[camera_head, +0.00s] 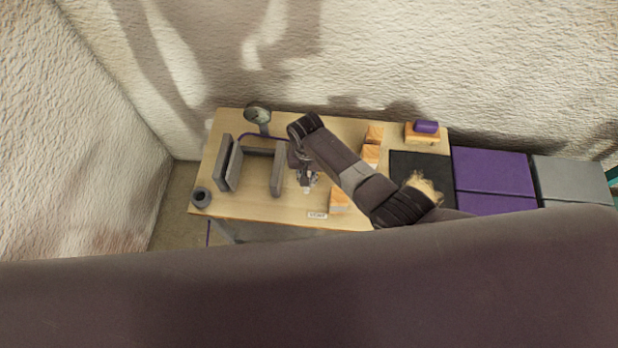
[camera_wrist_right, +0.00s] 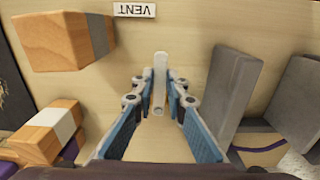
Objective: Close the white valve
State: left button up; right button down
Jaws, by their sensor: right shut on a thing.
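The white valve (camera_wrist_right: 160,72) shows in the right wrist view as a pale, narrow upright bar between my fingers, near a "VENT" label (camera_wrist_right: 133,10). My right gripper (camera_wrist_right: 159,98) is shut on this bar, with blue-padded fingers on both sides of it. In the head view my right gripper (camera_head: 306,178) is over the middle of the table, and a small white end of the valve (camera_head: 306,189) shows just below it. The rest of the valve is hidden by my gripper. My left gripper is not in view.
Grey upright slabs (camera_head: 277,168) stand left of my gripper on the wooden table (camera_head: 240,207). Wood blocks (camera_head: 339,201) stand to its right. A round gauge (camera_head: 257,114) is at the back, a grey ring (camera_head: 201,196) at the left edge, and a black mat (camera_head: 425,168) at right.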

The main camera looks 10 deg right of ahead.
jog(key=shift+w+r, duration=0.1)
jog(key=shift+w, duration=0.1)
jog(key=c, duration=2.3)
grip_release()
jog(key=o, duration=0.4)
jog(key=shift+s, duration=0.1)
jog(key=shift+c, duration=0.2)
notch_tip(320, 180, up, 12)
